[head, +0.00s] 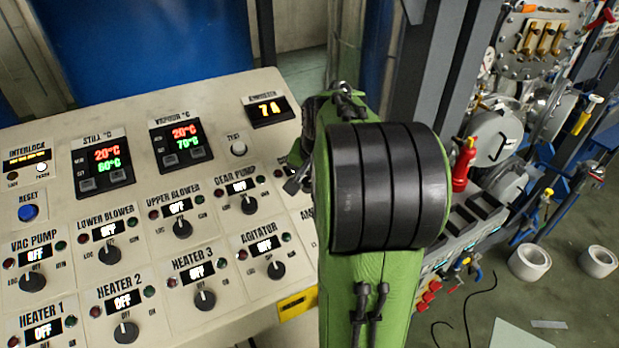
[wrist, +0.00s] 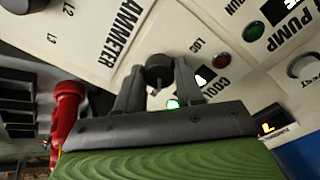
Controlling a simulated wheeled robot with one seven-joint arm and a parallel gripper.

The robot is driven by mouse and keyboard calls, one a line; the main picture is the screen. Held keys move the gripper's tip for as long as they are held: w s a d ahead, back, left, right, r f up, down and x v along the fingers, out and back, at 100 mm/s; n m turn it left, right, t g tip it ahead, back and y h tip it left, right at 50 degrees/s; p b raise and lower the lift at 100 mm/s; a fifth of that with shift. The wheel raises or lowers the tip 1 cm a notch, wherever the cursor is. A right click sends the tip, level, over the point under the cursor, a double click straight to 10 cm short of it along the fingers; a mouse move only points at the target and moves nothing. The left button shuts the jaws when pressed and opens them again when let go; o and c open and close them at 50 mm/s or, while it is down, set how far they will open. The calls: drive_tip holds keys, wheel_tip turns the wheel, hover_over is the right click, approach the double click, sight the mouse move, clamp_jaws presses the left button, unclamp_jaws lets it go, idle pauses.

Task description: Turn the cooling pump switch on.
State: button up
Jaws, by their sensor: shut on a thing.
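The cooling pump switch is a round black knob (wrist: 158,70) on the cream panel, in the upper middle of the wrist view. My gripper (wrist: 156,80) has one grey finger on each side of the knob and is shut on it. The partly covered "COOL" label (wrist: 212,88) is just right of the right finger, beside a partly hidden lit display (wrist: 205,75). A green lamp (wrist: 172,104) glows bright between the fingers, and a red lamp (wrist: 220,62) looks dim. In the head view my arm hides the knob.
The sloping panel (head: 225,120) carries several other knobs, including gear pump (head: 249,204) and agitator (head: 276,270), whose displays read OFF. In the wrist view the ammeter label (wrist: 127,28) is close left of the knob. A red extinguisher (head: 463,165) stands beyond the panel.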

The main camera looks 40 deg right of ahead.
drive_tip(key=shift+m, duration=0.5)
drive_tip(key=o, duration=1)
drive_tip(key=shift+o, duration=0.2)
drive_tip(key=p+v, duration=0.2)
drive_tip(key=v, duration=1.3)
drive_tip(key=shift+s+r, duration=0.15)
drive_tip(key=shift+r, duration=0.25)
